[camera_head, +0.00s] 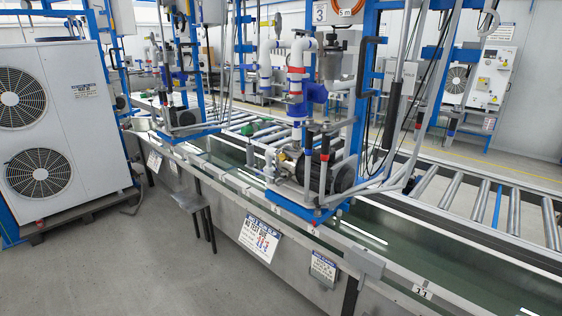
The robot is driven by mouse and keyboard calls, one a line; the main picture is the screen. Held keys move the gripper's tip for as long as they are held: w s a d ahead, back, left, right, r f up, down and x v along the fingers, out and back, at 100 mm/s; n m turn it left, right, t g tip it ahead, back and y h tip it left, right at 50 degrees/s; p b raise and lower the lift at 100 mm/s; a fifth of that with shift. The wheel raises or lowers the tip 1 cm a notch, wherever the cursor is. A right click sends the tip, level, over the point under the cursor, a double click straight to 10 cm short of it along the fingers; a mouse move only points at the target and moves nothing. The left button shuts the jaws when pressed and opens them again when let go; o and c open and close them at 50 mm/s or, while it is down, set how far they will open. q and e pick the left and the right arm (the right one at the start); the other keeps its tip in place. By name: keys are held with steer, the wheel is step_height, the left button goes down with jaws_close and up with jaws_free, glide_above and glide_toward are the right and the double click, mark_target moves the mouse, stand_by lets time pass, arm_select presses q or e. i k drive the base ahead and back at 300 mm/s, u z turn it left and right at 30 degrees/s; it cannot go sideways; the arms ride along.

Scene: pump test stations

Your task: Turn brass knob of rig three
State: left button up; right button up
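White pipe (296,85) with blue fittings runs down to a dark pump motor (340,177) on a blue base plate (290,204). A small brass-coloured part (284,158) shows low on the left of the pump, among grey pipes. It is too small to tell whether it is the brass knob. Neither of my grippers is in view, and nothing of mine touches the rig.
A long water trough (455,262) with a metal rim runs along the front of the rigs. A roller conveyor (480,197) lies behind it. A white two-fan unit (62,125) stands at left, and a small metal bench (189,201) near the trough. The grey floor (130,270) in front is clear.

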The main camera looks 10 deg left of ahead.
mark_target(283, 157)
steer(key=z, duration=0.05)
steer(key=k, duration=0.4)
steer(key=u, duration=1.2)
steer(key=i, duration=0.95)
steer(key=u, duration=1.05)
steer(key=i, duration=1.5)
steer(key=z, duration=0.45)
steer(key=i, duration=0.95)
steer(key=z, duration=1.5)
steer(key=i, duration=0.6)
steer(key=z, duration=0.6)
